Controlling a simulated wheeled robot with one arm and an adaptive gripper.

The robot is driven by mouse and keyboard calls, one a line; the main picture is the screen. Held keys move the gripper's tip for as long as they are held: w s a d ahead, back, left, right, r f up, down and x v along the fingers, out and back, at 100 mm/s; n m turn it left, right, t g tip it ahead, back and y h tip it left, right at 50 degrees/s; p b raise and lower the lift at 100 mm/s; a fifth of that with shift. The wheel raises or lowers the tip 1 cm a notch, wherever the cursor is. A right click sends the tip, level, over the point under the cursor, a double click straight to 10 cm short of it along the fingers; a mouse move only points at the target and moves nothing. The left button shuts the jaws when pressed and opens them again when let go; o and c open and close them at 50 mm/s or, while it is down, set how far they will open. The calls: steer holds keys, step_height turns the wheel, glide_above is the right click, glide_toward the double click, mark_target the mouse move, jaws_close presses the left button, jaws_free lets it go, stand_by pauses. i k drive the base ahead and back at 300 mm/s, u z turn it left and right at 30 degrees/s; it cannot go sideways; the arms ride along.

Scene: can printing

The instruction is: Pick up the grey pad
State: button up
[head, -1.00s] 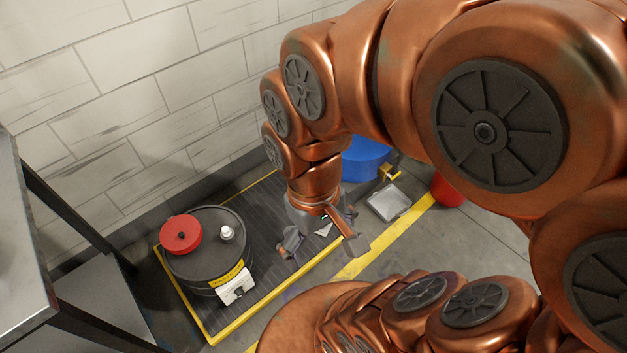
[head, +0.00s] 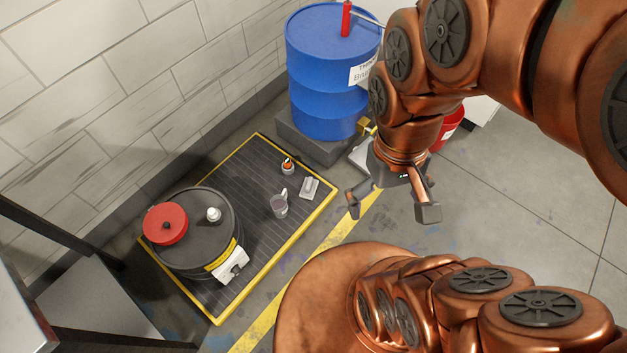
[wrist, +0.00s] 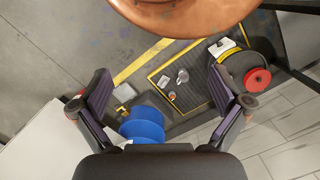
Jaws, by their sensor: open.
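The grey pad, a small pale grey block (head: 310,187), lies on the black ribbed mat (head: 233,180) near its yellow right edge. It looks small in the wrist view (wrist: 163,80), between the open fingers but well beyond them. My gripper (head: 390,208) is open and empty, to the right of the mat above the floor and apart from the pad. In the wrist view its two dark fingers (wrist: 160,100) stand wide apart. Nothing covers the pad in the head view.
A grey cup (head: 279,206) and a small orange-topped bottle (head: 288,166) stand close to the pad. A black drum (head: 190,262) with a red lid (head: 165,223) takes the mat's near left end. A blue drum (head: 325,80) stands behind. A red bucket (head: 452,125) is at right.

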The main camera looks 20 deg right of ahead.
mark_target(310, 186)
steer(key=k, duration=0.2)
steer(key=u, duration=0.75)
steer(key=i, duration=0.8)
steer(key=u, duration=0.3)
